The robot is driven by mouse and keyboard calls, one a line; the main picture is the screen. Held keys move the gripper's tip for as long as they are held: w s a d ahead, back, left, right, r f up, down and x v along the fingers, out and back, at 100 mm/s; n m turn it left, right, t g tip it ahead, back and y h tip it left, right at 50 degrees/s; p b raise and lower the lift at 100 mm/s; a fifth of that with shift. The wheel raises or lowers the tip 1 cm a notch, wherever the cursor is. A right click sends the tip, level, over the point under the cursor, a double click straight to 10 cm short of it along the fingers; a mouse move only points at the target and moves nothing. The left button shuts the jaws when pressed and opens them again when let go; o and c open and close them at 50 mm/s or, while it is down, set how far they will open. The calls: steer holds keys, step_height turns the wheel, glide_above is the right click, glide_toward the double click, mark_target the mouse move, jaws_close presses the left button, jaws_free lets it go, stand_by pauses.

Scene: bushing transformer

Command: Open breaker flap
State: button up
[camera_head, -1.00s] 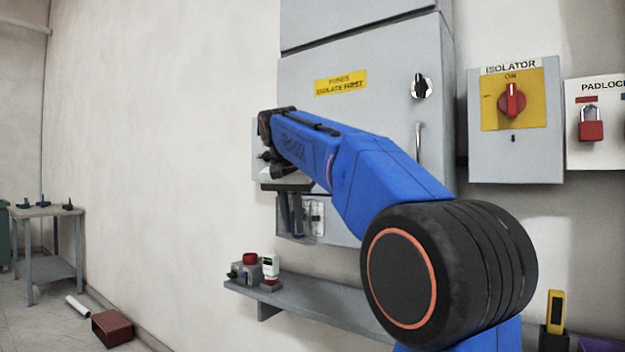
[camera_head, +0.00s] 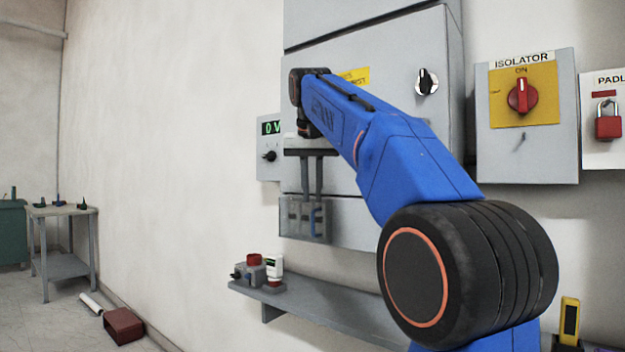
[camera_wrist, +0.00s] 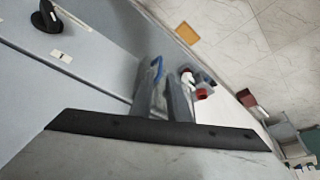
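The breaker flap (camera_head: 292,220) is a see-through grey cover low on the grey cabinet, at its lower left in the head view. It looks closed, but blur makes this uncertain. My gripper (camera_head: 313,195) points down at the flap, with its two fingers apart. The finger ends overlap the flap in the picture; I cannot tell whether they touch it. A curved blue piece, seemingly a handle, shows by the fingers in the wrist view (camera_wrist: 157,68). My gripper in the wrist view (camera_wrist: 163,85) shows a narrow gap between the fingers. The breakers are mostly hidden.
A meter (camera_head: 270,140) reading 0 V is left of the cabinet (camera_head: 395,60). A shelf (camera_head: 320,302) below holds small devices, including a red-topped one (camera_head: 253,262). An isolator (camera_head: 522,100) and a red padlock (camera_head: 607,122) are on the right. A side table (camera_head: 62,212) stands far left.

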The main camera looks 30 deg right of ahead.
steer(key=shift+v, duration=1.7)
